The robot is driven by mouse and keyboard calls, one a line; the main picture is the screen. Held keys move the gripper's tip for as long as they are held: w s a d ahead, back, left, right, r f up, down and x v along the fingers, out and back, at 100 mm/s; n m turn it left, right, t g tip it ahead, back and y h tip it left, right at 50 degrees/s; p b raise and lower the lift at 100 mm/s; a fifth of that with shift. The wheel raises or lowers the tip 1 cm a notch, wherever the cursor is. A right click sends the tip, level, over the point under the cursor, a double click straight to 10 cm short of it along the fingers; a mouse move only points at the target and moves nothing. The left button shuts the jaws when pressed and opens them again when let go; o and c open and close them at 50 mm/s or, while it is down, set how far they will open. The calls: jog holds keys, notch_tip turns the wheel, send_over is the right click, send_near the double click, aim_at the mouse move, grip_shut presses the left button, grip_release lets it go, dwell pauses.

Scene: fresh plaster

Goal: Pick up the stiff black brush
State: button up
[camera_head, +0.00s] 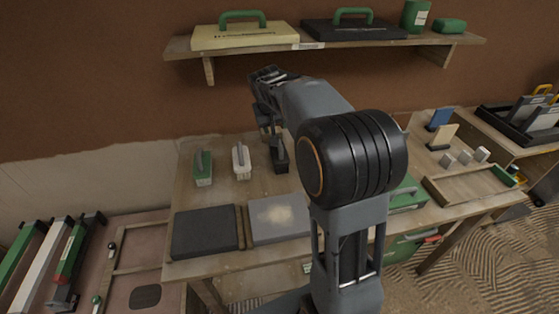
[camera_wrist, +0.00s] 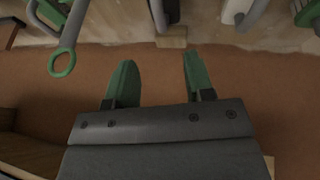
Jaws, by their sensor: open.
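The stiff black brush (camera_head: 280,160) stands on the workbench, rightmost of three brushes in the head view. Its upper part is close to my gripper (camera_head: 267,122) there, and I cannot tell whether they touch. In the wrist view my gripper (camera_wrist: 161,82) shows two green fingers spread apart with nothing between them. A dark tool at the top edge (camera_wrist: 165,12), cut off by the frame, seems to be the black brush, clear of the fingers.
A white brush (camera_head: 241,162) and a green brush (camera_head: 203,168) stand to the left. A dark slab (camera_head: 205,232) and a grey slab (camera_head: 278,220) lie in front. Above, a wall shelf (camera_head: 370,41) holds cases and green containers. Behind is a brown plaster wall (camera_head: 90,90).

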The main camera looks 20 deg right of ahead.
jog(key=x, duration=0.8)
jog(key=shift+w+d, duration=0.15)
jog(key=shift+w, duration=0.25)
jog(key=shift+x, duration=3)
jog(key=shift+s, duration=0.1)
grip_shut()
